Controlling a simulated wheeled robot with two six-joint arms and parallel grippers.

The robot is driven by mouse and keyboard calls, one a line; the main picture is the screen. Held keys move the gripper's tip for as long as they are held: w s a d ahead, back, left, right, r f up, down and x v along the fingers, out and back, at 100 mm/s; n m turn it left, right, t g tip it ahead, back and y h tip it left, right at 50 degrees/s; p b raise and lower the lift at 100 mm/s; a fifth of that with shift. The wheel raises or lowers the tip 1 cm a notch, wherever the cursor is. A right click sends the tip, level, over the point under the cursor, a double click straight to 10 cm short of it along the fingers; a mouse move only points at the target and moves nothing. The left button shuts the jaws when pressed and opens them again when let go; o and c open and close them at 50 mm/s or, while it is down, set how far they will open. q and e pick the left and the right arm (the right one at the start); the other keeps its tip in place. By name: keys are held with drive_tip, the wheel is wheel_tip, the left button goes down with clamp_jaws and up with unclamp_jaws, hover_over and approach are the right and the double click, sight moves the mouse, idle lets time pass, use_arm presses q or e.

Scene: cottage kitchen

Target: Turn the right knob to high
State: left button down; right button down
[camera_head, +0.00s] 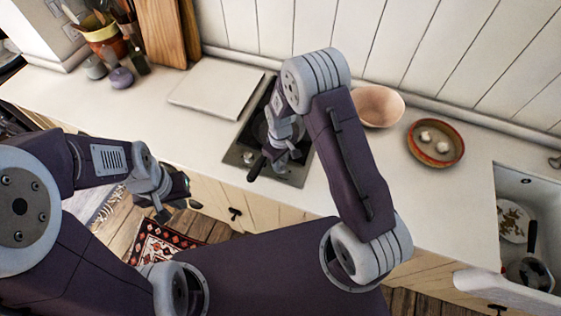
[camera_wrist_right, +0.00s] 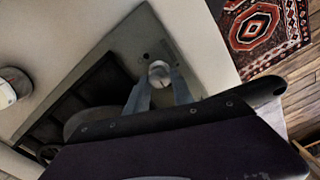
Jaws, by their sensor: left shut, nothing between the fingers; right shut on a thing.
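The hob (camera_head: 238,155) is a grey plate with a dark grate, set in the counter. My right gripper (camera_head: 280,160) reaches down over its front part. In the right wrist view its two fingers (camera_wrist_right: 160,82) are closed around a round, light knob (camera_wrist_right: 159,69) on the grey hob panel. In the head view the gripper and wrist hide most of this knob; another light knob (camera_head: 248,158) shows to the left of the gripper. I cannot read the knob's setting. My left gripper (camera_head: 182,200) is shut and empty, in front of the counter, above the floor.
A pale board (camera_head: 215,88) lies left of the hob. A pinkish bowl (camera_head: 378,105) and a terracotta dish (camera_head: 435,143) stand to the right. The sink (camera_head: 545,195) is at the far right. A patterned rug (camera_head: 160,248) lies on the floor.

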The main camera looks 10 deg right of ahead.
drive_tip(key=shift+w+n, duration=0.1)
drive_tip(key=shift+n, duration=0.4)
drive_tip(key=c, duration=1.1)
unclamp_jaws()
wheel_tip(320, 180, up, 9)
drive_tip(key=b, duration=0.1)
drive_tip(key=shift+b, duration=0.4)
